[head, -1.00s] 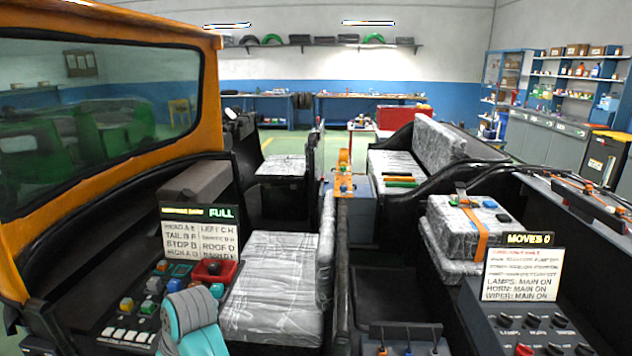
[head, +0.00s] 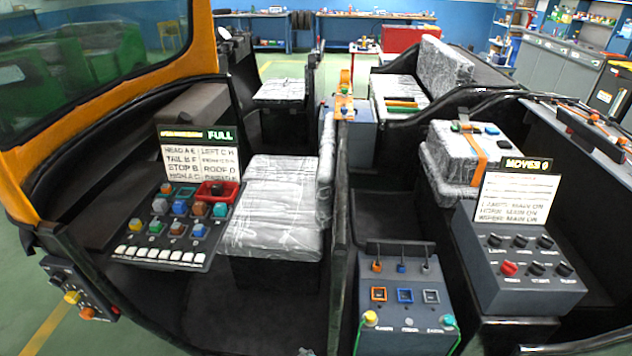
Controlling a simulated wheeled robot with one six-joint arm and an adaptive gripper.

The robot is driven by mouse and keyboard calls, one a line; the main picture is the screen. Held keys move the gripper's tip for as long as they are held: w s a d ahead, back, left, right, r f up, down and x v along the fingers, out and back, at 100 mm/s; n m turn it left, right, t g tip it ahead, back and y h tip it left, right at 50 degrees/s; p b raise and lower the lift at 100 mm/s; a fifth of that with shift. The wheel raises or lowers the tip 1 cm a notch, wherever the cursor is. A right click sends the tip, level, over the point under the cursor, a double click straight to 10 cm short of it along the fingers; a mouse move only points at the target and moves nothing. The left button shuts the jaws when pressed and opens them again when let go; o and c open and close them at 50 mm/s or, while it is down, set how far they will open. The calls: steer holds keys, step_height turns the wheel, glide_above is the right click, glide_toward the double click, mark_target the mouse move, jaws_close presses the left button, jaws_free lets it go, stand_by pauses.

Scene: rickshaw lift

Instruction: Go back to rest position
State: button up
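My gripper and arm do not show in the head view now. The rickshaw's button panel (head: 172,226) at the left has several coloured caps, a red-framed block and a row of white keys, under a sign (head: 200,160) reading FULL. A grey box (head: 520,262) at the right carries black knobs and one red one, with a sign (head: 515,195) reading MOVES 0 above it. A box in the lower middle (head: 405,318) has small levers, coloured square frames and a yellow and a green knob.
Wrapped seats (head: 277,205) fill the middle. A wrapped bundle with an orange strap (head: 465,150) sits at the right. A side box with coloured knobs (head: 78,295) hangs at the lower left. Green floor (head: 35,325) is clear there. Workbenches and shelves stand at the back.

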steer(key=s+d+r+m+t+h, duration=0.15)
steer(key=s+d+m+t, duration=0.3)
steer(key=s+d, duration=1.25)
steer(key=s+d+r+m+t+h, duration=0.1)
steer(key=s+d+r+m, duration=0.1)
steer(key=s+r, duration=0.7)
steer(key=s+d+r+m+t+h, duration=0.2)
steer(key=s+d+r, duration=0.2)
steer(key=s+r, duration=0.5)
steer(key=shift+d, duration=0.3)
